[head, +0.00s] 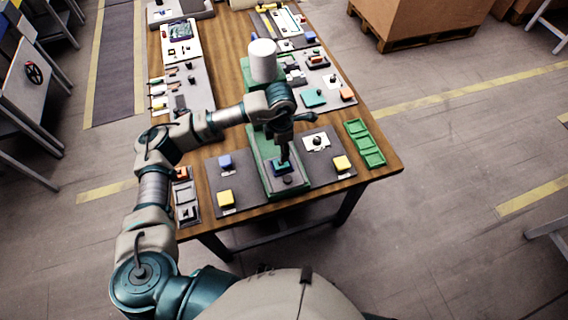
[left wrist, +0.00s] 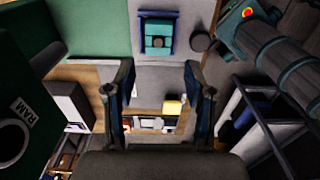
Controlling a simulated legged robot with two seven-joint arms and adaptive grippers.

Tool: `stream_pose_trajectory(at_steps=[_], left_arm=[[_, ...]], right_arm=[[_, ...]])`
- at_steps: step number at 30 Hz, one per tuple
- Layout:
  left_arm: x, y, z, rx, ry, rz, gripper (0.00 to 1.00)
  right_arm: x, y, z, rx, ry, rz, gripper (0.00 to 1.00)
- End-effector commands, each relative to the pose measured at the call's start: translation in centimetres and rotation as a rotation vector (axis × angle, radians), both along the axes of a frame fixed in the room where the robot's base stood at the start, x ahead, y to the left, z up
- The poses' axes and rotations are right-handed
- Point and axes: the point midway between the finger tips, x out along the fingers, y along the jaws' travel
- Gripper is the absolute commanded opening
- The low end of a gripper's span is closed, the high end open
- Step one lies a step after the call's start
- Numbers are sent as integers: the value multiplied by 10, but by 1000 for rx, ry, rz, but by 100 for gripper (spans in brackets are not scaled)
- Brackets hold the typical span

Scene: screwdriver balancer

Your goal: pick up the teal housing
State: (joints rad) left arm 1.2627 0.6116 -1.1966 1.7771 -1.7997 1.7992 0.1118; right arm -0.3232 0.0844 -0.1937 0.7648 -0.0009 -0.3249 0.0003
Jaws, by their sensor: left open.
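A small teal housing (left wrist: 158,34) sits between blue side pieces of a holder (left wrist: 142,46) on a grey surface. In the head view the teal piece (head: 279,170) shows low on the green stand, partly hidden by my left gripper (head: 284,157). The gripper points down just above it. In the left wrist view the left gripper (left wrist: 159,92) has its two fingers wide apart with nothing between them. The housing shows beyond the fingertips, toward the top of that view. My right gripper is in neither view.
A green stand (head: 262,164) carries a tall white cylinder (head: 263,60) behind my left arm. Yellow blocks (head: 225,198) and a blue block (head: 225,161) lie on dark mats beside it. Another teal piece (head: 314,98) lies farther back. A green tray (head: 365,143) is at the right edge.

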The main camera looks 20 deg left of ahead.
Motion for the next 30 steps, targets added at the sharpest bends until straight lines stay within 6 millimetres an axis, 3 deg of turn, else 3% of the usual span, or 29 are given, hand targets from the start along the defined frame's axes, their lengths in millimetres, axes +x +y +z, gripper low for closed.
stream_pose_trajectory(at_steps=[3,11,18,27,28,30], left_arm=[[0,3,-22,-2,2,2,54],[-1,-1,-43,-2,1,1,54],[0,-10,-79,2,1,1,54],[0,-6,-87,-2,-1,1,54],[0,-6,-87,-2,-1,1,52],[0,-5,-87,-3,-1,1,34]], right_arm=[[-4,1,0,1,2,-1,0],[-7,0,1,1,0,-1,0],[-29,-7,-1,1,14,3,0],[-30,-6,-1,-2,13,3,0],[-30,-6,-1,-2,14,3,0],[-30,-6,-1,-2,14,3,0]])
